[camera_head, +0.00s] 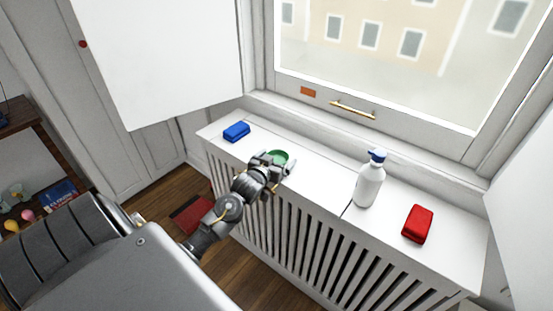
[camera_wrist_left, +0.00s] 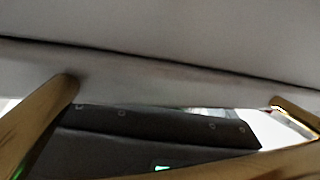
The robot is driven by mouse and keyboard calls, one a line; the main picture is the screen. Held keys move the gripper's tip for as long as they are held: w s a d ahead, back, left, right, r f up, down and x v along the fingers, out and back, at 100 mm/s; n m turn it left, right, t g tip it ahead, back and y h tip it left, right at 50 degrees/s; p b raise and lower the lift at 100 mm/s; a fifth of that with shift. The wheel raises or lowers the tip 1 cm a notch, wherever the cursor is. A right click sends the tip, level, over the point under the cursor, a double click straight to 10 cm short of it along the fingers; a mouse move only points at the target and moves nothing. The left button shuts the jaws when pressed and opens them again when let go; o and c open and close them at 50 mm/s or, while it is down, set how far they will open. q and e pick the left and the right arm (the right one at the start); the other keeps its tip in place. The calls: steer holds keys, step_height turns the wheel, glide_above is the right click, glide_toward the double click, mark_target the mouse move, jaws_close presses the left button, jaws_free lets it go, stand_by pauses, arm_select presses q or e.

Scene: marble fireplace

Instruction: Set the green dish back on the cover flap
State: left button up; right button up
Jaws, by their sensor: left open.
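The green dish (camera_head: 279,155) is at my left gripper (camera_head: 276,163), on or just above the white top of the radiator cover, left of its middle. The gripper hides the dish's near part, and I cannot tell whether they touch. The left gripper is open; its two gold fingers (camera_wrist_left: 165,100) stand wide apart in the wrist view, with a pale grey surface across the top and a dark piece below. The cover flap (camera_head: 318,178) appears to be part of the white top, which has a seam near the bottle. My right gripper is not in view.
A blue block (camera_head: 236,131) lies left of the dish. A white bottle with a blue cap (camera_head: 369,182) stands upright to the right, and a red block (camera_head: 417,223) lies beyond it. The window sill (camera_head: 300,112) rises behind, and the slatted front (camera_head: 290,235) drops to the floor.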

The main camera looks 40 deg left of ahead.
arm_select(q)
steer(key=shift+r, duration=0.15)
steer(key=v, duration=1.1)
steer(key=shift+s+r, duration=0.2)
steer(key=shift+s, duration=0.3)
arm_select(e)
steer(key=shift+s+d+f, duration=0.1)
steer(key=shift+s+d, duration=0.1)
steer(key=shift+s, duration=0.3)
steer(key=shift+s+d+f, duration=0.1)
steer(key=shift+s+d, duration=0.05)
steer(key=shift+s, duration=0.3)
